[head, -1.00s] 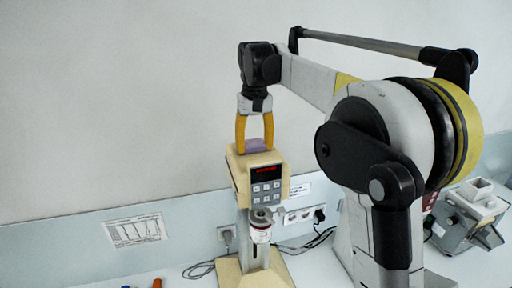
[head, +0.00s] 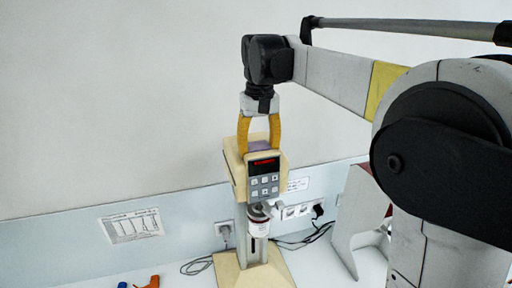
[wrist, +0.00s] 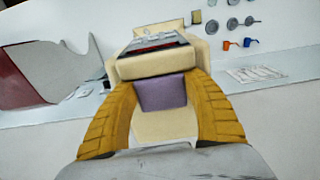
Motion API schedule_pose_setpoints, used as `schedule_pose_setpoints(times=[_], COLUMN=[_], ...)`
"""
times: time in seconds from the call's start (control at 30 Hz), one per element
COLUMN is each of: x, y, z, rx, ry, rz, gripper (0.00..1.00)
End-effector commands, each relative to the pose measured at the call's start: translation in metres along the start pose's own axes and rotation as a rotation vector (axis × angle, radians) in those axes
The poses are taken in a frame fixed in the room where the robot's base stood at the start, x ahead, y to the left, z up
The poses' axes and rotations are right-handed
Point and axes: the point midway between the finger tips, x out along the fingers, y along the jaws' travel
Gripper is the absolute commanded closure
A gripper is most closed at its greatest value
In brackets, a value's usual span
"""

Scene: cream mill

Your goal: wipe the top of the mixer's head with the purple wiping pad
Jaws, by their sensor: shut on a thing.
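The mixer is cream, with a boxy head (head: 233,168) that carries a dark panel with a red display and grey keys. The purple wiping pad (head: 259,146) sits between my fingers at the top of the mixer's head. My gripper (head: 259,147) points down over the head, its yellow fingers shut on the pad. In the wrist view the pad (wrist: 163,93) shows between the two fingers, against the cream head (wrist: 150,66). The fingers hide the pad's sides, and I cannot tell whether its whole underside touches the head.
Orange (head: 153,281) and blue small items lie at the front left. Sockets and cables are on the wall behind.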

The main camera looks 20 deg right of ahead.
Motion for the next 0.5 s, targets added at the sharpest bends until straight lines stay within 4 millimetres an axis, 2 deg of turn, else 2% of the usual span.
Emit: schedule_pose_setpoints(times=[0.03, 0.1, 0.27, 0.5], x=[0.001, 0.001, -0.002, -0.004], y=[0.000, 0.000, 0.000, 0.000], z=[0.008, 0.011, 0.013, -0.005], rx=[0.000, 0.000, 0.000, 0.000], ry=[-0.014, -0.014, -0.014, -0.013], rz=[0.000, 0.000, 0.000, 0.000], gripper=[0.82, 0.82, 0.82, 0.82])
